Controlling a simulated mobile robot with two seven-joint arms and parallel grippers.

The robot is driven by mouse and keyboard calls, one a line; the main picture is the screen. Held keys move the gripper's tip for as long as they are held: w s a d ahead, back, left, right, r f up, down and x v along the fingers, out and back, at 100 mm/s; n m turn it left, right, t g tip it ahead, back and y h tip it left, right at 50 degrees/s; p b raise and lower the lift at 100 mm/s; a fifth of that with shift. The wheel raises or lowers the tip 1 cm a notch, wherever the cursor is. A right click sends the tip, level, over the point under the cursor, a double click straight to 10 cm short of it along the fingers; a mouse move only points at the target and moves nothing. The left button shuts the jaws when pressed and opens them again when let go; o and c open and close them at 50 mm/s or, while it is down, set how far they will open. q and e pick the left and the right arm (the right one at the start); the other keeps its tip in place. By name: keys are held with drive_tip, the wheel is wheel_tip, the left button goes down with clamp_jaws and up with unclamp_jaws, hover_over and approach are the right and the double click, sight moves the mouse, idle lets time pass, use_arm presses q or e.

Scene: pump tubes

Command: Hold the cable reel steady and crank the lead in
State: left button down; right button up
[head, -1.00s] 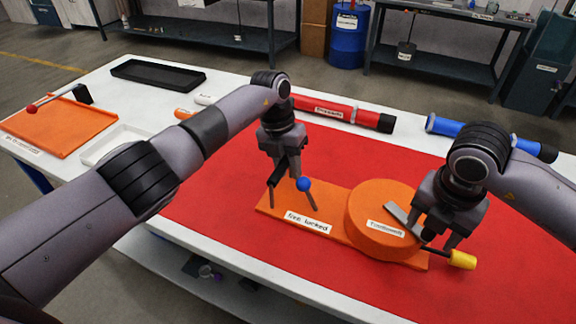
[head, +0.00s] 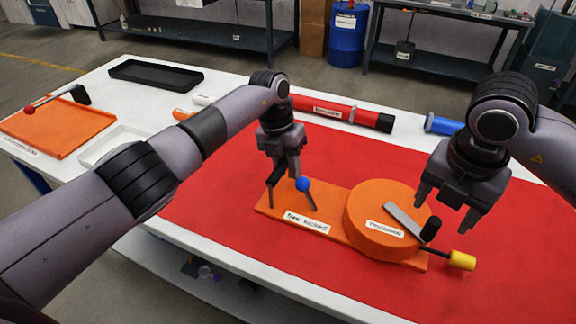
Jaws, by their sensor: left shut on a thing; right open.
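The orange cable reel (head: 372,202) is a round drum on a flat orange base (head: 335,232) on the red mat. A grey crank arm (head: 404,221) with an upright black knob (head: 431,229) lies on the drum. A black lead with a yellow end (head: 462,261) sticks out at the front right. My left gripper (head: 291,204) is shut at the left end of the base, by a post with a blue ball (head: 303,184); its exact hold is partly hidden. My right gripper (head: 445,215) is open and empty, above and right of the crank knob.
A red tube (head: 345,114) and a blue tube (head: 442,125) lie behind the mat. An orange tray (head: 60,130), a white tray (head: 112,145) and a black tray (head: 156,75) are at the left. The mat's right front is clear.

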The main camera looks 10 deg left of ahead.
sight(437, 222)
drive_tip(key=shift+w+r+n+g, duration=0.3)
drive_tip(key=shift+r+n, duration=0.2)
drive_tip(key=shift+r, duration=0.25)
drive_tip(key=shift+w+d+r+n+g+y, duration=0.15)
drive_tip(key=shift+r+n+g+y, duration=0.2)
drive_tip(key=shift+r, duration=0.4)
drive_tip(key=shift+f, duration=5)
drive_tip(key=shift+s+f, duration=0.15)
drive_tip(key=shift+s, duration=0.05)
clamp_jaws()
